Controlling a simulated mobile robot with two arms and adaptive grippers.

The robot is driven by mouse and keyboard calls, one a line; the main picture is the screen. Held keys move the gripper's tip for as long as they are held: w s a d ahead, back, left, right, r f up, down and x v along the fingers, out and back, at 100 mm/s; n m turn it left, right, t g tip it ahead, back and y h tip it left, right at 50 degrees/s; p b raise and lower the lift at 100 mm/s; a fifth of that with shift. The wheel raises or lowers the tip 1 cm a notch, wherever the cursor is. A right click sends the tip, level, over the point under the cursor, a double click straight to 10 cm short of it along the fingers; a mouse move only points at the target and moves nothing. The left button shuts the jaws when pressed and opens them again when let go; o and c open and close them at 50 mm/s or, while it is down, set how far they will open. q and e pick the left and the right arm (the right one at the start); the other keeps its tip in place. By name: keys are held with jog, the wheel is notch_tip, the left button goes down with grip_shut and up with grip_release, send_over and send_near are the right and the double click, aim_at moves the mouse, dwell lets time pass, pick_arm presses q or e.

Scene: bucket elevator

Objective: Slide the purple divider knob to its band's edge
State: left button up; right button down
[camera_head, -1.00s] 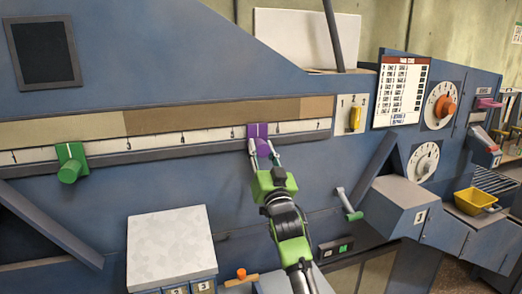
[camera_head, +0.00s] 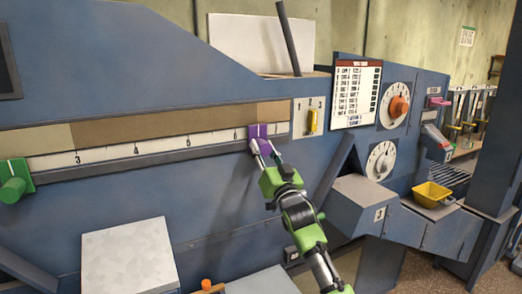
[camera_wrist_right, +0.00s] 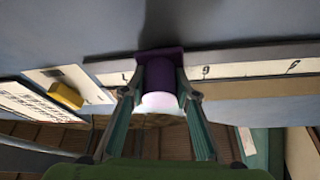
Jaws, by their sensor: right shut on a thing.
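The purple divider knob (camera_head: 262,146) sits on a white numbered scale (camera_head: 108,155) on the machine's blue front, just right of the 6. My right gripper (camera_head: 265,152) is shut on the purple knob. In the right wrist view the fingers (camera_wrist_right: 163,98) hold the knob (camera_wrist_right: 160,78) from both sides, and the scale appears upside down. My left gripper is out of view.
A green knob (camera_head: 14,182) sits farther left on the same scale. Right of the scale's end are a yellow switch (camera_head: 311,121), a printed chart (camera_head: 356,94) and two dials. A grey-white box (camera_head: 128,258) stands below left. A yellow tray (camera_head: 432,195) is at the right.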

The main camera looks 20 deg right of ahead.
jog(key=c, duration=1.6)
grip_release()
jog(key=shift+d, duration=0.1)
jog(key=shift+s+f, duration=0.1)
jog(key=shift+s, duration=0.05)
jog(key=v, duration=1.1)
jog(key=shift+s+f, duration=0.1)
jog(key=shift+s, duration=0.25)
jog(key=shift+f, duration=0.15)
